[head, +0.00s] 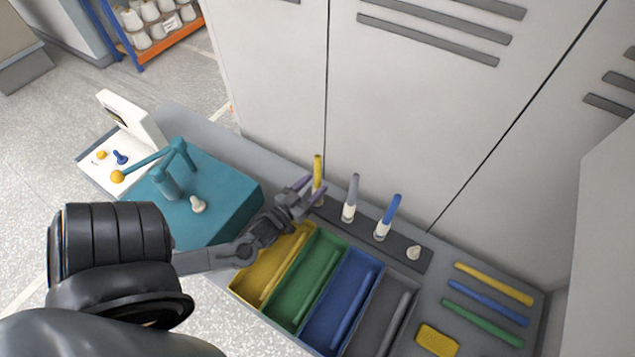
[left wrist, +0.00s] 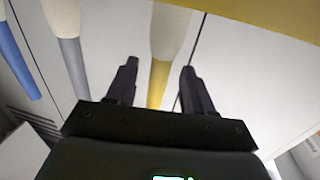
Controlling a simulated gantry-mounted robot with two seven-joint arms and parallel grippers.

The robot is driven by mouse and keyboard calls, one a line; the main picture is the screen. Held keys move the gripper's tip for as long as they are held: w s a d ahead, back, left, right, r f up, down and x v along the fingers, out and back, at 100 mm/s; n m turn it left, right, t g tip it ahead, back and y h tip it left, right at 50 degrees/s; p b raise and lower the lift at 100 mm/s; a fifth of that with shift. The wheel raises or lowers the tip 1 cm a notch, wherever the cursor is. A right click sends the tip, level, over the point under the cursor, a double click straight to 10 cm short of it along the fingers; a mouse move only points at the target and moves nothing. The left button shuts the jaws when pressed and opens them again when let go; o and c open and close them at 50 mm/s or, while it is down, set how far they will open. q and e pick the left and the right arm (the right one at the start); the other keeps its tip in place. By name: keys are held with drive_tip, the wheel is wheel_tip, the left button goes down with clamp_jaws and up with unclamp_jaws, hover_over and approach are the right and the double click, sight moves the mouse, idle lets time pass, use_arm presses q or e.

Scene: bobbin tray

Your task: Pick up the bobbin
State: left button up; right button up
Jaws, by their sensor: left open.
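A yellow bobbin (head: 318,170) stands upright at the left end of a dark rack, its pale lower part partly hidden by my left gripper (head: 312,188). The gripper is open, with its fingers at the bobbin. In the left wrist view, the yellow bobbin (left wrist: 156,92) with its cream section shows between the two fingertips (left wrist: 158,70), with gaps on both sides. A grey bobbin (head: 352,190) and a blue bobbin (head: 391,210) stand upright to its right. My right gripper is not in view.
Yellow (head: 235,284), green, blue and grey trays holding rods lie in front of the rack (head: 364,233). A short pale peg (head: 413,252) stands at the rack's right end. A teal block (head: 228,207) is at left. Tall cabinet doors (head: 410,110) rise close behind.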

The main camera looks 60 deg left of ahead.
use_arm(q)
drive_tip(key=shift+x, duration=1.25)
clamp_jaws()
drive_tip(key=shift+r, duration=0.1)
